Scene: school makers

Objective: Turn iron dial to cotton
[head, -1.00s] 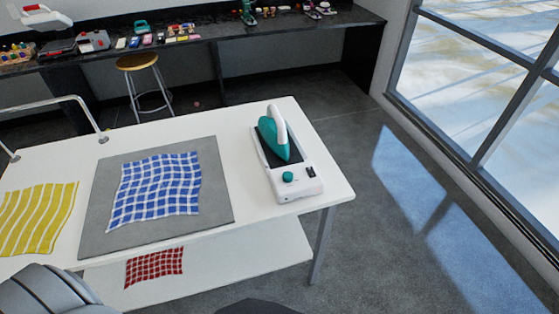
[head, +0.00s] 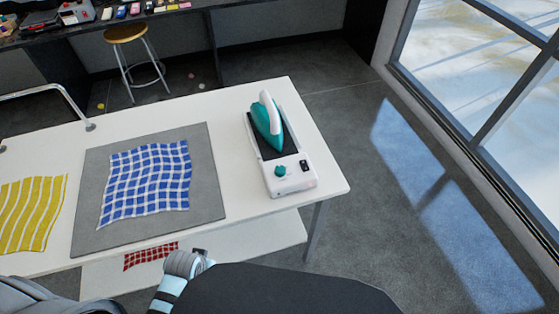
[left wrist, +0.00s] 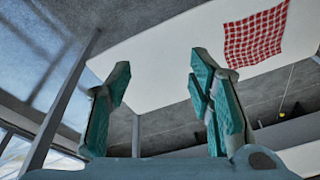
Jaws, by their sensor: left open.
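The iron (head: 267,120), teal with a white handle, rests on its white and black stand (head: 290,181) near the right end of the white table. A small teal dial (head: 281,170) sits on the near end of the stand, beside a small black switch (head: 304,164). The dial's markings are too small to read. My left gripper (left wrist: 158,75) is open and empty in the left wrist view, its teal fingers apart. It is not touching the dial. My right gripper is in neither view.
A blue checked cloth (head: 146,180) lies on a grey mat (head: 211,199), with a yellow striped cloth (head: 33,212) to its left. A red checked cloth (head: 150,255) lies on the lower shelf (head: 240,236). A stool (head: 127,34) stands behind; floor right of the table is clear.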

